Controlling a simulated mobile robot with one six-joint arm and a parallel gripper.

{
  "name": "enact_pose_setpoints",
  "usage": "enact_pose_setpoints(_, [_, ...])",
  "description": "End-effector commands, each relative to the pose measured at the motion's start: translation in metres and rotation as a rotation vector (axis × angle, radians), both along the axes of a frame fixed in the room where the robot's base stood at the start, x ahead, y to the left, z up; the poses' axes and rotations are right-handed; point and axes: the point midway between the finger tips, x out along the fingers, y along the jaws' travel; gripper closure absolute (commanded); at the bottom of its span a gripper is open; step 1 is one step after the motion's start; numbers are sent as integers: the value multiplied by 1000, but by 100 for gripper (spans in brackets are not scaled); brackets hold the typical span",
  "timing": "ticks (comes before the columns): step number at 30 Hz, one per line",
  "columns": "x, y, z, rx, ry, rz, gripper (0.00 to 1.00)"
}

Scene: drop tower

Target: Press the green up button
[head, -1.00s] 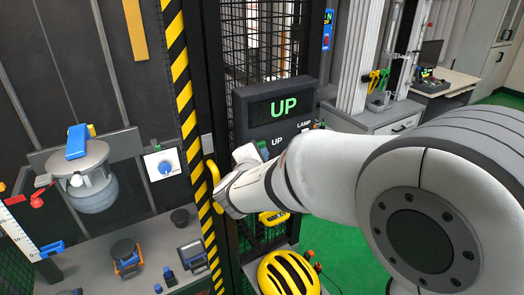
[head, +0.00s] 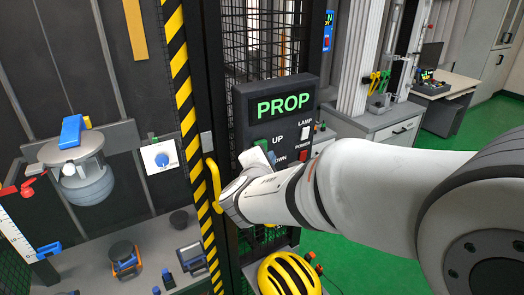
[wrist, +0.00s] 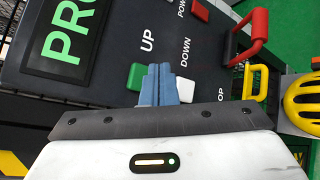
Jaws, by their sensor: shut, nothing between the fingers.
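The green up button (head: 262,145) is on the dark control panel (head: 243,128), beside the word UP. It also shows in the wrist view (wrist: 135,77), just left of my fingertips and partly hidden by them. My gripper (wrist: 157,68) is shut and empty, its blue fingers pointing at the panel between the green button and the white down button (wrist: 186,88). I cannot tell whether the fingers touch the green button. In the head view the gripper is low against the panel and covers part of the DOWN label. The panel's display (head: 284,107) reads PROP in green.
A red power button (head: 303,156) and a white lamp button (head: 306,138) are at the panel's right. A red handle (wrist: 250,40) and a yellow handle (wrist: 256,82) stick out nearby. A yellow helmet (head: 289,275) lies below. A striped post (head: 175,70) stands left.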

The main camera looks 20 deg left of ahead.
Motion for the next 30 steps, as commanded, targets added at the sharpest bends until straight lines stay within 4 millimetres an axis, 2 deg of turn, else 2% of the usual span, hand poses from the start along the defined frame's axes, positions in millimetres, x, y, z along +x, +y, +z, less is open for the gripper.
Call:
enact_pose_setpoints(12, [-23, -27, -1, 1, 0, 1, 100])
enact_pose_setpoints(29, [-24, -28, 0, 1, -1, 0, 100])
enact_pose_setpoints(30, [-22, -34, 0, 10, 7, -18, 100])
